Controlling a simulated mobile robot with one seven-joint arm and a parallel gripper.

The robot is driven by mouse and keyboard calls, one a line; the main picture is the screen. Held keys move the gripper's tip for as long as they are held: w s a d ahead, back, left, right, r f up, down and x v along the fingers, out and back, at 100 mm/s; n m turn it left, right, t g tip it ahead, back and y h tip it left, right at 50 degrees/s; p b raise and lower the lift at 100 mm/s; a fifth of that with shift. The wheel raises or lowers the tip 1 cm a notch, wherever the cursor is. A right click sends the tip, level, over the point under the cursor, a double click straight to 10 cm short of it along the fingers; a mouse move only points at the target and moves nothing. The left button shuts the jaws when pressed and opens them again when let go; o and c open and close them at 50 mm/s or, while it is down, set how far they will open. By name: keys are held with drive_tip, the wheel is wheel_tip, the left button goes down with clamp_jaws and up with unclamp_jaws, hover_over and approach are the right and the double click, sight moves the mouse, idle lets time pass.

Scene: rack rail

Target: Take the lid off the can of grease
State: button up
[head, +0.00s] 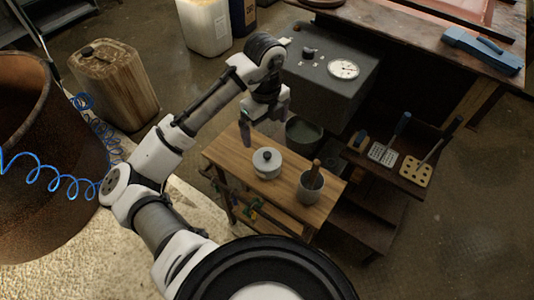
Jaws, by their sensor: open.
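A small light grey can (267,172) stands upright on a wooden bench top. Its lid (266,157), with a dark knob in the middle, sits on top of it. My gripper (263,124) is open and empty, with its fingers spread apart. In the head view it appears just above and behind the can, apart from the lid. Its exact height over the bench is hard to tell from this one view.
A grey cup (310,190) holding a wooden-handled tool stands right of the can. A dark pot (304,132) is behind it. A grey box with a dial (330,79) stands further back. The bench top (225,150) is bare left of the can.

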sight(267, 154)
drive_tip(key=f, duration=1.3)
drive_tip(key=shift+w+d, duration=0.2)
drive_tip(key=shift+r, duration=0.1)
drive_tip(key=c, duration=1)
drive_tip(key=shift+r, duration=0.1)
